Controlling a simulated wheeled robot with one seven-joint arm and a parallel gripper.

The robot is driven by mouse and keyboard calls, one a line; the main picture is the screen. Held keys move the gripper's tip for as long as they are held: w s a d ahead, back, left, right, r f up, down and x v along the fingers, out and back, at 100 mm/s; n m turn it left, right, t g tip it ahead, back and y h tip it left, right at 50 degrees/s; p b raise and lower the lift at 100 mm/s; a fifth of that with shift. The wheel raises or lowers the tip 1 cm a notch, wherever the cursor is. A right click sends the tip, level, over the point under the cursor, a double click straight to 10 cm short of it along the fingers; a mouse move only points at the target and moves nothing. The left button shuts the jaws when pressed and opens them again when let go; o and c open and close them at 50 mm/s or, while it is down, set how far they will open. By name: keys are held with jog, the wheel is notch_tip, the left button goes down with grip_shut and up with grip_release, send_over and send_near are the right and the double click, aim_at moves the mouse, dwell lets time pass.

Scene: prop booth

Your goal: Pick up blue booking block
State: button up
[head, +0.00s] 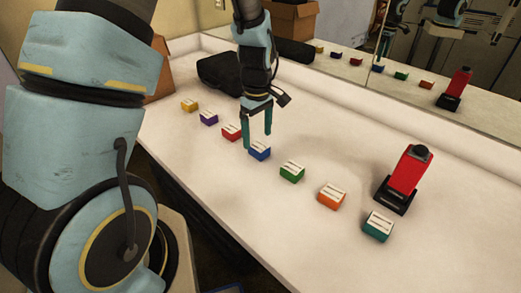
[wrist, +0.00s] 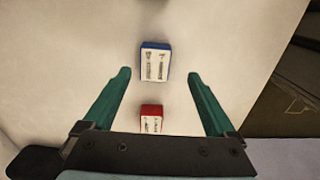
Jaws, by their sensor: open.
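The blue booking block (head: 260,152) lies on the white table in a row of small coloured blocks, with a pale labelled top. In the wrist view the blue block (wrist: 155,62) lies beyond the fingertips, roughly centred between them. My gripper (head: 258,140) is open and empty, just above and beside the blue block in the head view. In the wrist view its two teal fingers (wrist: 158,74) are spread wide. A red block (wrist: 151,118) lies between the fingers as seen from the wrist, below them.
Yellow (head: 189,105), purple (head: 209,118) and red (head: 231,132) blocks lie to the left. Green (head: 292,171), orange (head: 331,196) and teal (head: 378,226) blocks lie to the right. A red and black device (head: 406,180) stands near the teal block. A black bag (head: 220,75) and a mirror (head: 350,68) are behind.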

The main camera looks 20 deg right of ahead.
aim_at(259, 146)
jog(key=shift+w+d+f+p, duration=0.15)
jog(key=shift+f+p, duration=0.35)
jog(key=shift+f, duration=0.9)
jog(key=shift+w+d+f+p, duration=0.15)
jog(key=shift+f+p, duration=0.35)
jog(key=shift+f, duration=0.85)
jog(key=shift+s, duration=0.1)
grip_shut()
jog(key=shift+r, duration=0.1)
